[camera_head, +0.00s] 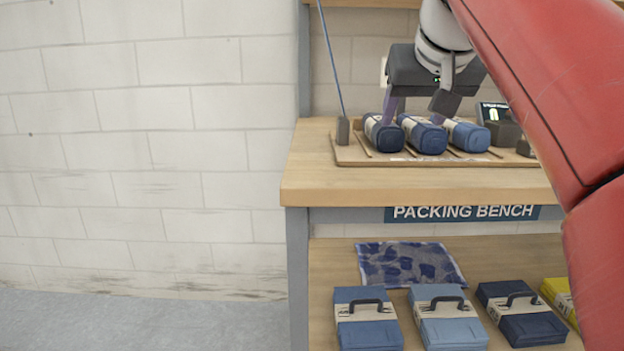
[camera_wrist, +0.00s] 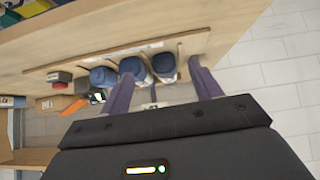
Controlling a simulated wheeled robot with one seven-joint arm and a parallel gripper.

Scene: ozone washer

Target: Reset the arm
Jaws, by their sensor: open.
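My gripper (camera_head: 415,108) is above the packing bench (camera_head: 400,182), over a wooden tray (camera_head: 350,152) that holds several blue rolled bundles with pale bands. The left bundle (camera_head: 382,134), middle bundle (camera_head: 424,136) and right bundle (camera_head: 466,135) lie side by side between slats. In the head view the fingers overlap the bundles, and I cannot tell whether they touch. In the wrist view my gripper (camera_wrist: 165,95) has its fingers wide apart with nothing held between them. The bundles also show there, beyond the fingers. My red arm crosses the right side of the head view.
A dark device with a small display (camera_head: 497,122) stands right of the bundles. A blue rod (camera_head: 332,60) rises at the tray's left. The lower shelf holds a patterned mat (camera_head: 408,264) and several handled cases (camera_head: 366,318). The floor at left is clear.

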